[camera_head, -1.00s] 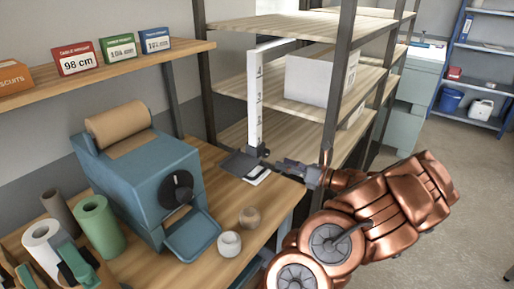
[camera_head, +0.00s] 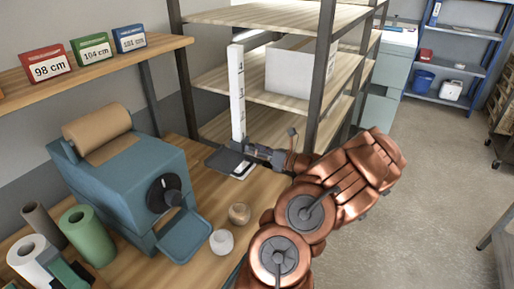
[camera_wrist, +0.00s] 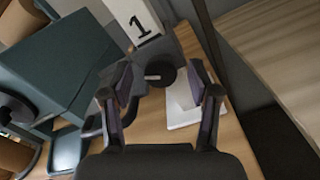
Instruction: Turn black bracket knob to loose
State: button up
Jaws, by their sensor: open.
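The black bracket knob (camera_wrist: 160,73) is a round dark shape with a pale mark, low on the white numbered post (camera_wrist: 138,22). In the wrist view it lies between and beyond the two fingers of my open, empty gripper (camera_wrist: 163,88). I cannot tell whether either finger touches it. In the head view the post (camera_head: 237,95) stands upright on a dark base plate (camera_head: 222,160) on the bench. My gripper (camera_head: 250,148) is at the post's foot, reaching in from the right, and hides the knob there.
A white card (camera_wrist: 183,108) lies by the right finger. A blue dispenser (camera_head: 125,175) with a brown roll stands left. Two small rolls, white (camera_head: 221,242) and brown (camera_head: 239,213), sit on the bench's front. A wooden shelf rack (camera_head: 275,85) stands behind and right of the post.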

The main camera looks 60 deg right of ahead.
jog(key=c, duration=1.1)
jog(key=n+b, duration=0.3)
jog(key=shift+f+b, duration=0.2)
jog(key=shift+b, duration=0.15)
jog(key=shift+c, duration=0.3)
jog(key=shift+r+n+b, duration=0.2)
jog(key=shift+n+b, duration=0.45)
jog(key=shift+n, duration=0.25)
jog(key=o, duration=1.2)
jog(key=shift+c, duration=0.2)
jog(key=shift+s, duration=0.1)
